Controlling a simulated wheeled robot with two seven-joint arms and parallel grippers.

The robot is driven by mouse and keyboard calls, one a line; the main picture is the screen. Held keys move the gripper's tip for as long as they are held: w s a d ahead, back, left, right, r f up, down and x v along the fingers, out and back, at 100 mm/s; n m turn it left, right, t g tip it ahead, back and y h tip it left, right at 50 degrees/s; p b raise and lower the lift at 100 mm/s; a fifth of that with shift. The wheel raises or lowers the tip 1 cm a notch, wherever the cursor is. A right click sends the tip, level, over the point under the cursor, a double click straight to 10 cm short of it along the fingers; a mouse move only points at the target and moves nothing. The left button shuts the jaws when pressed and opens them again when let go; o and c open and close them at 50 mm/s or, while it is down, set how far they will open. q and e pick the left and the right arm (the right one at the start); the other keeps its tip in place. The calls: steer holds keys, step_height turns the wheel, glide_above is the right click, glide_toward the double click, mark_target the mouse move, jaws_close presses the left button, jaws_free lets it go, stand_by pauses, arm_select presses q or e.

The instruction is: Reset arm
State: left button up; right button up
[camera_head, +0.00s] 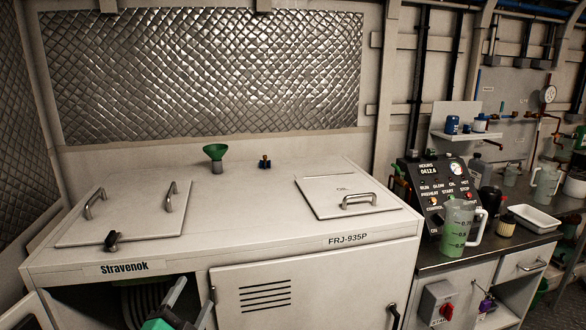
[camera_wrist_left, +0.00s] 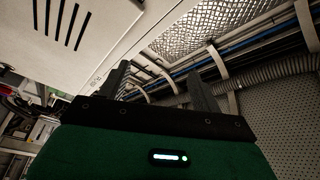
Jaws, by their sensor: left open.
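My left gripper (camera_head: 196,296) shows at the bottom of the head view, its green body cut off by the lower edge. Its two dark fingers are spread apart with nothing between them. It is in front of the white chiller cabinet (camera_head: 240,228), by the dark open bay (camera_head: 115,300) and the vented front door (camera_head: 300,290). In the left wrist view the gripper (camera_wrist_left: 165,78) also shows open and empty, with the slotted white door panel (camera_wrist_left: 95,25) at upper left. I cannot tell whether the fingers touch the cabinet. My right gripper is not in view.
A green funnel (camera_head: 215,152) and a small brass fitting (camera_head: 264,161) stand on the cabinet top, with closed hatches at both sides. At right, a counter (camera_head: 445,262) holds a control box (camera_head: 418,180), a measuring jug (camera_head: 458,225) and a white tray (camera_head: 535,219).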

arm_select(q)
steer(key=s+a+f+n+g+y, duration=0.35)
steer(key=s+f+n+g, duration=0.45)
steer(key=s+f, duration=0.65)
steer(key=s+d+f+n+g, duration=0.1)
steer(key=s+f+n+g, duration=0.1)
steer(key=s+f+g, duration=0.45)
steer(key=s+d+f+n+g, duration=0.1)
steer(key=s+f+n+g, duration=0.15)
steer(key=s, duration=0.75)
step_height(320, 180, down, 29)
steer(key=m+p, duration=0.1)
steer(key=p, duration=0.1)
steer(key=s+a+f, duration=0.2)
steer(key=s+f, duration=0.7)
steer(key=s+a+f+g+p, duration=0.1)
steer(key=s+a+f, duration=0.1)
steer(key=s+f, duration=0.8)
steer(key=shift+g+p, duration=0.3)
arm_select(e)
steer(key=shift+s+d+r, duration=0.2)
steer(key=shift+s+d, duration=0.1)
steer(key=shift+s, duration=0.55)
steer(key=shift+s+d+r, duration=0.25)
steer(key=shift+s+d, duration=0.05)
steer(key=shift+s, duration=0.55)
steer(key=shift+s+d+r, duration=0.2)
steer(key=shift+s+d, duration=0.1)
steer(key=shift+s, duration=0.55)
